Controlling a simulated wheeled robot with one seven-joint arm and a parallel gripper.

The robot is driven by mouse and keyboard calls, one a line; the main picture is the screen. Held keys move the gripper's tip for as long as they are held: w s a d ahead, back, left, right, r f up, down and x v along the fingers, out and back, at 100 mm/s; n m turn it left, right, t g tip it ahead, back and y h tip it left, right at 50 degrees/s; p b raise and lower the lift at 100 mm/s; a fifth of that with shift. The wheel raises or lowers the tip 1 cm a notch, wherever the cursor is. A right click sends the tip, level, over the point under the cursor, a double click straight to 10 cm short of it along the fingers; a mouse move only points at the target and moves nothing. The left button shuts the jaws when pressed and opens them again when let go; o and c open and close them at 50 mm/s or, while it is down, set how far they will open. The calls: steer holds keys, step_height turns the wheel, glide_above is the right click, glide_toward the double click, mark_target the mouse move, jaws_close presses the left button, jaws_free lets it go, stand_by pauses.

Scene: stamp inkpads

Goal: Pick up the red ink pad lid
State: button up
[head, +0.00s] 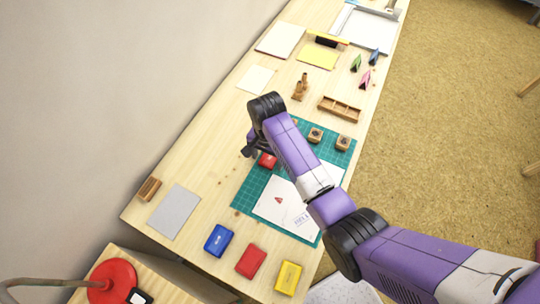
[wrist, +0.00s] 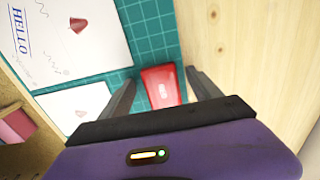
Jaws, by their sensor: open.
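A small red block with a pale mark on top, which looks like the red ink pad lid (head: 267,160), lies on the green cutting mat (head: 247,193), near the mat's left edge. In the wrist view the red lid (wrist: 162,88) sits between the two spread fingers of my gripper (wrist: 162,76), with a gap on each side. My gripper (head: 250,150) is open and empty, partly hidden by my arm in the head view. I cannot tell its exact height over the mat. A second red pad (head: 251,261) lies on the wooden table nearer the front.
A blue pad (head: 218,240) and a yellow pad (head: 288,278) flank the second red pad. White paper (head: 275,211) with a red print lies on the mat. Wooden stamps (head: 315,135) stand at its far end. Bare table (wrist: 235,40) shows beside the mat.

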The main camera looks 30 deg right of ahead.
steer(key=c, duration=1.4)
steer(key=shift+r, duration=0.2)
